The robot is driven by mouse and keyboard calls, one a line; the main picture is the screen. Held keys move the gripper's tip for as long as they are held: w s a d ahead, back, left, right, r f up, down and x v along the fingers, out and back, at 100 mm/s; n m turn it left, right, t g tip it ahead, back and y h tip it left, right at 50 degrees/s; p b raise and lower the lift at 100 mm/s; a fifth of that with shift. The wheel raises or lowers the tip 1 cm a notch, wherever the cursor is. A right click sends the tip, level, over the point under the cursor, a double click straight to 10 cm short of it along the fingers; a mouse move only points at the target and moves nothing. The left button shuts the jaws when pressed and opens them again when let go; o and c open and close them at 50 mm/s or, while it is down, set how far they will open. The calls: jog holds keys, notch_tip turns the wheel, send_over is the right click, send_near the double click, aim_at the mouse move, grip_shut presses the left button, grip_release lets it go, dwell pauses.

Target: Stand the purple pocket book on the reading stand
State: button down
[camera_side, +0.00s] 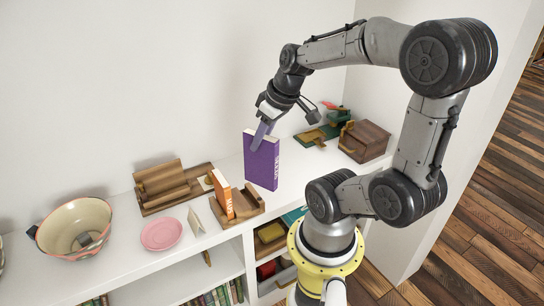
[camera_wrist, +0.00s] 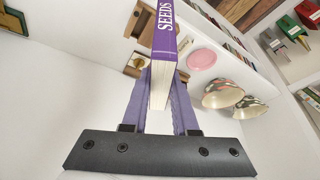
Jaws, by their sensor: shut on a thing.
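The purple pocket book (camera_side: 265,165), with "SEEDS" on its spine, is held upright in my gripper (camera_side: 262,136) over the white shelf top. I cannot tell whether its lower edge touches the surface. In the wrist view the book (camera_wrist: 163,45) sits between the two fingers of my gripper (camera_wrist: 160,95), its page edges facing the camera. A wooden piece with a sloped back (camera_side: 165,181), which looks like the reading stand, lies at left, apart from the book. Beside it, a wooden holder (camera_side: 246,207) carries an orange book (camera_side: 223,195).
A pink plate (camera_side: 161,234), a patterned bowl (camera_side: 75,228) and a small pale card (camera_side: 196,220) are at left. A wooden box (camera_side: 365,141) and a green-and-wood item (camera_side: 318,135) are at back right. Lower shelves hold books.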

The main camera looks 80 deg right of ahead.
jog(key=w+d+r+n+y, duration=0.2)
jog(key=w+r+n, duration=0.25)
jog(key=w, duration=0.55)
jog(key=w+d+r+n+y, duration=0.2)
jog(key=w+r+n, duration=0.25)
jog(key=w, duration=0.65)
jog(key=w+d+f+n+g+y, duration=0.1)
jog(key=w+f+n, duration=0.15)
jog(key=w, duration=0.25)
jog(key=w+d+f+n+g, duration=0.1)
jog(key=w+f, duration=0.2)
jog(key=w, duration=0.2)
jog(key=w+f, duration=0.2)
jog(key=f, duration=0.7)
jog(key=w+a+f, duration=0.1)
jog(key=w+f, duration=0.1)
jog(key=f, duration=0.8)
jog(key=shift+a, duration=0.3)
jog(key=shift+c, duration=1.4)
grip_release()
jog(key=shift+s, duration=0.1)
